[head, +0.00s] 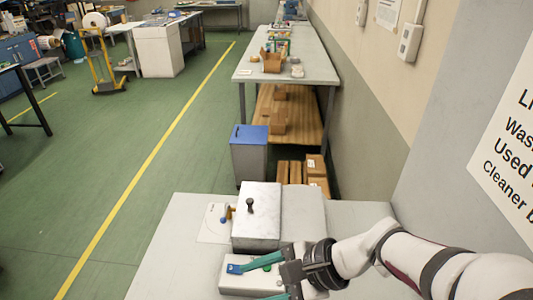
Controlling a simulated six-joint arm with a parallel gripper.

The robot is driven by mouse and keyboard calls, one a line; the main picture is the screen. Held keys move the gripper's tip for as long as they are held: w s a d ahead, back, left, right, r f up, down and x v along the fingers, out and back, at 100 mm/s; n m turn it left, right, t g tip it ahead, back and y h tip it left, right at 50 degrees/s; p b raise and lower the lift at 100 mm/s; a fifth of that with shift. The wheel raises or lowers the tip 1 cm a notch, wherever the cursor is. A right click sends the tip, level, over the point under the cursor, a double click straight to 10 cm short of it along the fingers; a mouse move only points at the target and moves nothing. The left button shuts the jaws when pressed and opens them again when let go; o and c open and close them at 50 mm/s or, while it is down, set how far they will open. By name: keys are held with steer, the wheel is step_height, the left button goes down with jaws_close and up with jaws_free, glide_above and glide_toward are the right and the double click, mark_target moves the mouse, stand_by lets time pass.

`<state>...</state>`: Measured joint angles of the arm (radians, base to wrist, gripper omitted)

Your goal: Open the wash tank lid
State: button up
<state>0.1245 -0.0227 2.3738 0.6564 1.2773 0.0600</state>
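The wash tank appears to be the grey metal box (255,243) on the near bench. Its flat lid (262,198) looks closed, with a dark knob (250,204) standing up from the top. My gripper (253,283) comes in from the right, nearer to me than the tank and above a white box. Its two teal fingers are spread apart with nothing visible between them, and it is apart from the knob. The nearer finger is partly cut off by the lower picture edge.
The white box (235,284) with a green button sits in front of the tank. The bench (170,250) is clear further left. A wall with a sign (510,130) stands at the right.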

steer(key=w+f+m+t+y, duration=0.1)
steer(key=w+m+t, duration=0.3)
steer(key=w, duration=0.5)
steer(key=m+t+h, duration=0.1)
steer(key=m+t, duration=0.3)
steer(key=m, duration=0.5)
glide_toward(252, 202)
steer(key=x, duration=0.8)
steer(key=shift+w+a, duration=0.1)
jaws_close()
